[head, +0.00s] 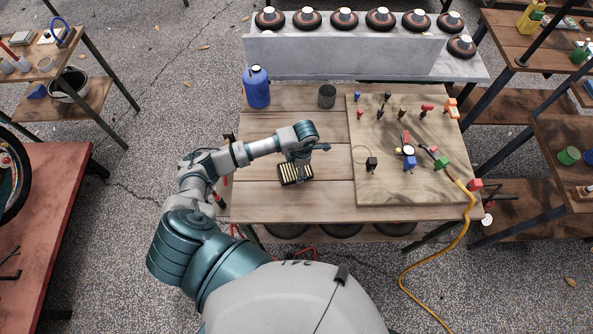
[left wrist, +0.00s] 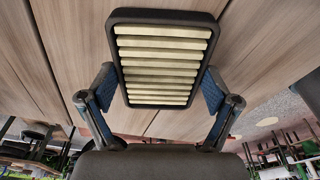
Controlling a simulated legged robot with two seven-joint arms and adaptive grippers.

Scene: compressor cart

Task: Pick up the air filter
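The air filter (head: 296,174) is a black rectangular frame with cream pleats. It lies pleats up on the wooden table, near its front left part. In the left wrist view the filter (left wrist: 160,62) fills the upper middle. My left gripper (head: 303,156) is directly at the filter, reaching in from the left. In the left wrist view its two blue-padded fingers (left wrist: 160,82) are spread wide, one at each side of the filter. Whether the pads touch the frame is hard to tell. My right gripper does not show.
A blue bottle (head: 257,88) and a dark metal cup (head: 327,96) stand at the back of the table (head: 262,207). A board (head: 385,186) with small parts lies at the right. A yellow hose (head: 436,250) hangs off the right edge. Bare wood surrounds the filter.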

